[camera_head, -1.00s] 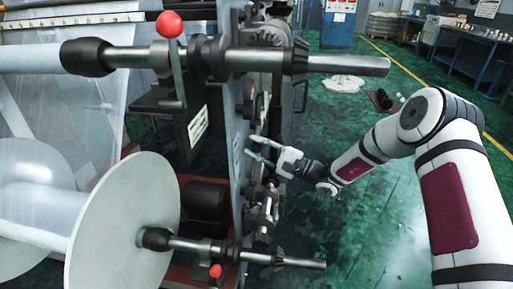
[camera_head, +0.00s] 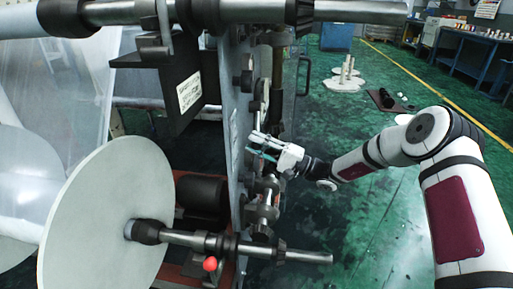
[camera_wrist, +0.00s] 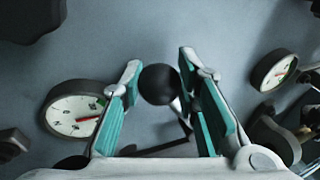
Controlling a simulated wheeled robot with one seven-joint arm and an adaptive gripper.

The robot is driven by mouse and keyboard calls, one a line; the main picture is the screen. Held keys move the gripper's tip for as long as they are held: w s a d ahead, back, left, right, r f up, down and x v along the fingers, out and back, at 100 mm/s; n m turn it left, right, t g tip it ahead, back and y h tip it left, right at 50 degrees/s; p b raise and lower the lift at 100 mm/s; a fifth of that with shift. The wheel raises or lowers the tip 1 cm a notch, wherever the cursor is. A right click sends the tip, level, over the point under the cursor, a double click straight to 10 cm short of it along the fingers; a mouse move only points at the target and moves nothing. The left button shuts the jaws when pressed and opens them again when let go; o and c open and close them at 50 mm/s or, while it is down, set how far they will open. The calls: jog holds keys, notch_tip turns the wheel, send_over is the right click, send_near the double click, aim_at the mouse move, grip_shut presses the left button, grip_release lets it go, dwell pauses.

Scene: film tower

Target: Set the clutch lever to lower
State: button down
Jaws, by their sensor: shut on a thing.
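A lever with a black ball knob (camera_wrist: 158,82) stands out from the grey machine panel in the wrist view; its thin rod runs down behind the right finger. My gripper (camera_wrist: 160,76) has its teal-padded fingers on either side of the knob, shut on it. In the head view my gripper (camera_head: 255,146) is at the side of the grey upright machine plate (camera_head: 238,140), at mid height. The knob is too small to make out there. No lever label is readable.
Two round gauges flank my gripper in the wrist view, one left (camera_wrist: 74,118) and one right (camera_wrist: 272,72). A lower shaft (camera_head: 290,253) and a red ball knob (camera_head: 210,264) stand below. An upper shaft (camera_head: 350,10) juts out above. Green floor (camera_head: 370,230) is open to the right.

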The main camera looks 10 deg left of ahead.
jog(key=shift+w+d+f, duration=0.15)
jog(key=shift+w+f, duration=0.05)
jog(key=c, duration=1.2)
grip_release()
jog(key=v, duration=1.2)
jog(key=shift+r, duration=0.1)
